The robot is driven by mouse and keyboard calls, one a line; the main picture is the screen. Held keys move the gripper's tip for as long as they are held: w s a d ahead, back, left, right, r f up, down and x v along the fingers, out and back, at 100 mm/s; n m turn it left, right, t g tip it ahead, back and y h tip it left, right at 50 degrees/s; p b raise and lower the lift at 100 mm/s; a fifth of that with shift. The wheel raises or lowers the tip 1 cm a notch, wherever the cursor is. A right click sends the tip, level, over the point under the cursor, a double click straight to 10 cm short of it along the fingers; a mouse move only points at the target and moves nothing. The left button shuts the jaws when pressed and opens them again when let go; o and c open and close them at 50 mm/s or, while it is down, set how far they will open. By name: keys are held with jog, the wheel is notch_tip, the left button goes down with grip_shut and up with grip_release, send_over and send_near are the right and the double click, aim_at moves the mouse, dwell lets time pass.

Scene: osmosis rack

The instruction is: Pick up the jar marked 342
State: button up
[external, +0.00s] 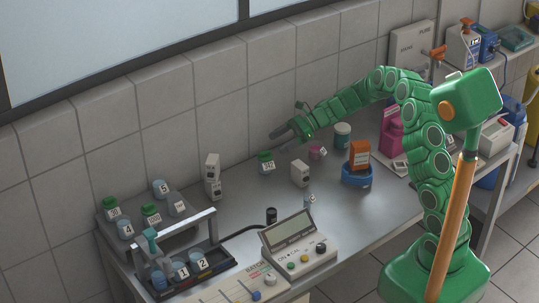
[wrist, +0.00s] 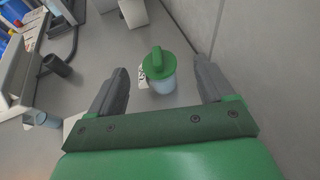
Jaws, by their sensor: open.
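The jar marked 342 (external: 266,163) stands upright on the grey metal bench near the tiled wall in the external view. It has a green lid and a white label. In the wrist view the green-lidded jar (wrist: 159,70) stands between my two dark fingers, apart from both, with its label turned to the left and mostly edge-on. My gripper (external: 284,133) is open and empty, just above and beside the jar in the external view. In the wrist view my gripper (wrist: 160,90) spans the jar with a gap on each side.
A rack of numbered jars (external: 150,215) is at left. The wall (wrist: 255,50) is close on the right in the wrist view.

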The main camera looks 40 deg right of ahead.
aim_at(267, 151)
jog(key=shift+s+x, duration=0.1)
jog(key=shift+x, duration=1.65)
jog(key=shift+s+x, duration=0.15)
jog(key=shift+x, duration=1.65)
jog(key=c, duration=1.4)
jog(key=shift+c, duration=0.3)
